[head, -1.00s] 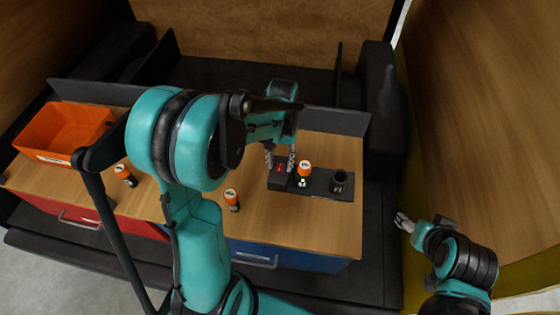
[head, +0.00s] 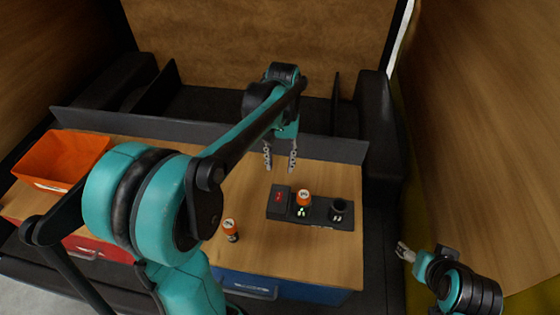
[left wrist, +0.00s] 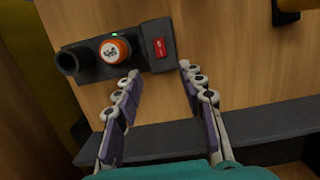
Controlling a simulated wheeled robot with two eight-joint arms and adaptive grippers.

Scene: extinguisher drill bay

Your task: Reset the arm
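My left gripper (head: 280,163) is open and empty, above the wooden counter behind the black charging-style block (head: 320,213). The left wrist view also shows the spread fingers of the gripper (left wrist: 158,85), with the block beyond their tips. An orange-topped canister (head: 303,197) stands upright in the block's middle socket, with a green light in front of it. A red switch (head: 279,196) is at the block's left end. An empty round socket (head: 339,205) is at its right end. My right gripper (head: 404,251) is small at the lower right, away from the counter; its finger gap is unclear.
A second orange-topped canister (head: 231,229) stands on the counter (head: 270,255) near the front. An orange bin (head: 60,160) is at the far left. A low dark wall (head: 215,134) runs along the back. Red and blue drawers are below.

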